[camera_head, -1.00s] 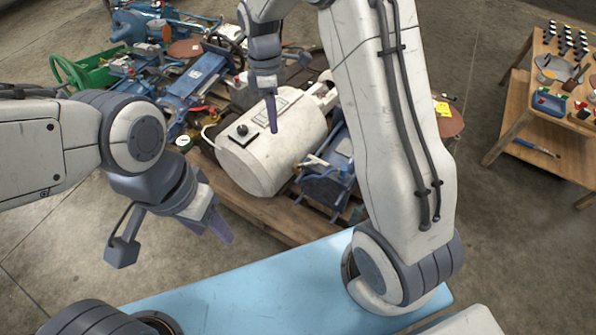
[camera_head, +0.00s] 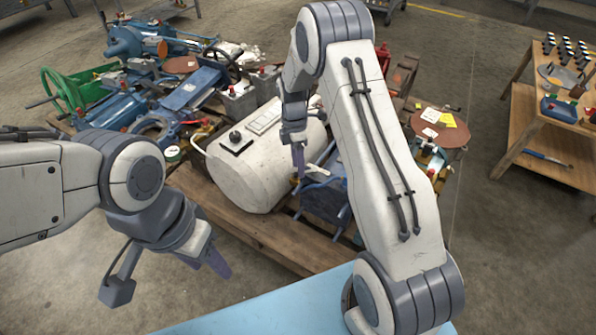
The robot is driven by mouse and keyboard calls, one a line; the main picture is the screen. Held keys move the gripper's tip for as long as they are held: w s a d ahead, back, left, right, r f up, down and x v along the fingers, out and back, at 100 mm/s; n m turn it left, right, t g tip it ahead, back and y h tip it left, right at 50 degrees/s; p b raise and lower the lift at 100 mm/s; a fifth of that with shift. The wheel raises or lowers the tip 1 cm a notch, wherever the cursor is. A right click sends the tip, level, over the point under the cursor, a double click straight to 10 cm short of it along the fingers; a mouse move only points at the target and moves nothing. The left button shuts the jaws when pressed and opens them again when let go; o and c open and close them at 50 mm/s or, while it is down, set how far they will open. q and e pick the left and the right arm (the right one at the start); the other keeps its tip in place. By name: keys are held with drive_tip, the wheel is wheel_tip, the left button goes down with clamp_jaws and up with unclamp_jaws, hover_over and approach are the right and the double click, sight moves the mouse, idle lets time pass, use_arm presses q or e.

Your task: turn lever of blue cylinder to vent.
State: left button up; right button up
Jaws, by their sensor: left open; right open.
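A blue cylinder (camera_head: 322,200) lies on the pallet (camera_head: 262,232), just right of a large white tank (camera_head: 243,178). A pale lever-like piece (camera_head: 318,171) shows on top of the blue cylinder; its exact setting is too small to read. My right gripper (camera_head: 299,168) points down beside this piece, at its left, and is open with nothing in it. I cannot tell whether it touches the piece. My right arm hides part of the cylinder's right side. My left gripper (camera_head: 219,262) is open and empty, in front of the pallet at lower left.
A brown disc (camera_head: 440,127) with paper notes stands right of my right arm. A wooden table (camera_head: 545,110) with small items is at the right. Floor between is clear.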

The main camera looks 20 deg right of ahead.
drive_tip(key=shift+s+f, duration=0.15)
drive_tip(key=shift+f, duration=0.55)
clamp_jaws()
idle(1.0)
